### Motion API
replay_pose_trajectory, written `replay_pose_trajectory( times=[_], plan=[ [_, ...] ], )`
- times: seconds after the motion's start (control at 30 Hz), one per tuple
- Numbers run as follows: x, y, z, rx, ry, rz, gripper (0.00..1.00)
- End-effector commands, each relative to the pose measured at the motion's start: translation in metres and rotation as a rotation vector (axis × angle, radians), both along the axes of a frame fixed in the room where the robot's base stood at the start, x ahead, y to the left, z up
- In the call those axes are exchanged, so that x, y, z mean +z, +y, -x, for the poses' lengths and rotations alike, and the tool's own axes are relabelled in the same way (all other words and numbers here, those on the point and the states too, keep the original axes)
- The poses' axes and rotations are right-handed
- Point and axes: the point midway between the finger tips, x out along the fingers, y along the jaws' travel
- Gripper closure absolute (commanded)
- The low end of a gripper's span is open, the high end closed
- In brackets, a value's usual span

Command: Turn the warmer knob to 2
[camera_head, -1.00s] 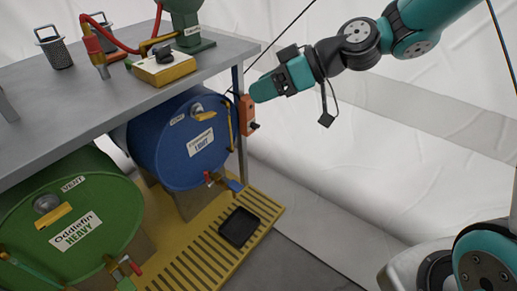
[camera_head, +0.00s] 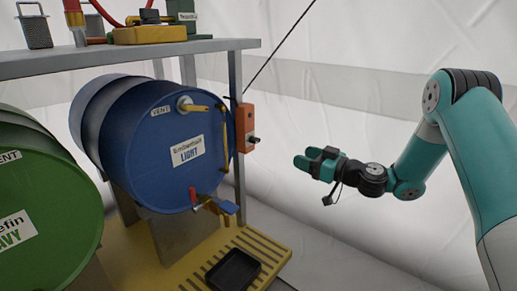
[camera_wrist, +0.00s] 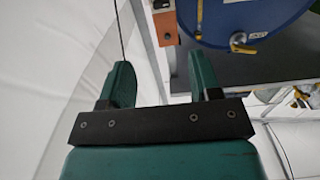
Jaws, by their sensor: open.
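The warmer appears to be the orange box (camera_head: 245,128) on the grey post, right of the blue drum. Its dark knob (camera_head: 254,140) sticks out low on the box, facing right. Its scale and setting are too small to read. My gripper (camera_head: 303,161) is open and empty, right of the box and slightly lower, with clear air between them. In the wrist view the orange box (camera_wrist: 166,27) shows at the top, beyond the gap between my open fingers (camera_wrist: 160,75). The top of that view cuts off part of the box.
The blue drum (camera_head: 150,140) has a yellow vent lever and a tap with red and blue handles (camera_head: 213,205). A black tray (camera_head: 234,270) lies on the yellow slatted platform below. A grey shelf (camera_head: 120,60) runs above. The right side is open.

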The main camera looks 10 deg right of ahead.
Motion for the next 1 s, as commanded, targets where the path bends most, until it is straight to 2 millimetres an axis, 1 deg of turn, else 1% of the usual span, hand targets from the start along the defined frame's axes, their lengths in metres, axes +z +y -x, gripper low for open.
replay_pose_trajectory(
  times=[0.03,0.2,0.37,0.4,0.43,0.47,0.8,1.0],
  plan=[
    [0.006,0.002,-0.002,0.002,0.0,0.0,0.43],
    [0.01,0.009,-0.011,0.004,0.003,0.0,0.43],
    [0.01,0.018,-0.019,0.004,0.003,-0.001,0.43],
    [0.005,0.022,-0.023,0.007,0.002,0.001,0.43],
    [-0.001,0.028,-0.03,0.009,-0.003,0.003,0.43],
    [-0.001,0.033,-0.036,0.009,-0.004,0.003,0.43],
    [-0.002,0.081,-0.096,0.008,-0.005,0.003,0.43],
    [-0.001,0.101,-0.121,0.006,-0.001,0.002,0.43]
  ],
)
